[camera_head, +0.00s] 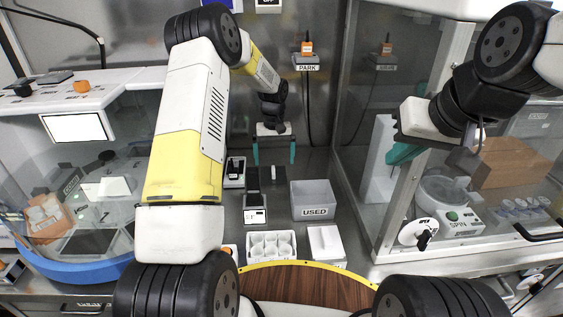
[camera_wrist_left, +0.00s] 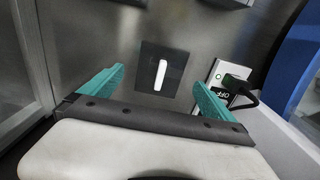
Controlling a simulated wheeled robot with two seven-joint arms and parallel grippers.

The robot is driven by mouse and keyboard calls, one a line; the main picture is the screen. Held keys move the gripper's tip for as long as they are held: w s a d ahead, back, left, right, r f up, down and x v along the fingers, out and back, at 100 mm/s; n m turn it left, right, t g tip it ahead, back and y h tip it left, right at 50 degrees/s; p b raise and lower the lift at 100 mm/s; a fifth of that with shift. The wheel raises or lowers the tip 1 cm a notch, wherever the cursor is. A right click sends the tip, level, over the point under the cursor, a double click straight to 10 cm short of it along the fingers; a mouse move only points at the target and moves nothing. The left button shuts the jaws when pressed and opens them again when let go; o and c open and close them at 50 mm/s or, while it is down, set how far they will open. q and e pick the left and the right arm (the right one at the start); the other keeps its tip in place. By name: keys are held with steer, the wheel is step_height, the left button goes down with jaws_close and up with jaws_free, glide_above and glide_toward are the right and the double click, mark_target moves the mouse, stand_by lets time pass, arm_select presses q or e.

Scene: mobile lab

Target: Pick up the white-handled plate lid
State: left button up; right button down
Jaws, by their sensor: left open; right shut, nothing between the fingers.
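The plate lid (camera_wrist_left: 149,86) is a dark square with a white bar handle (camera_wrist_left: 160,75). In the left wrist view it lies flat on the grey metal surface, framed between the teal fingers. My left gripper (camera_head: 274,162) is open and empty over the worktop, with the lid ahead of its fingers and apart from them. My right gripper (camera_head: 403,153) is shut and empty, raised in front of the glass on the right.
A small device with an OFF label (camera_wrist_left: 232,95) and black cable sits beside the lid. A grey USED bin (camera_head: 314,199), a white tray with round wells (camera_head: 271,246) and a white box (camera_head: 326,244) stand nearer. A blue-rimmed round enclosure (camera_head: 80,272) is at left.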

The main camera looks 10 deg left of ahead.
mark_target(273, 171)
arm_select(q)
steer(key=f, duration=0.6)
steer(key=shift+w+a+f, duration=0.2)
steer(key=shift+w+f, duration=0.1)
steer(key=shift+f, duration=0.1)
steer(key=c, duration=1.1)
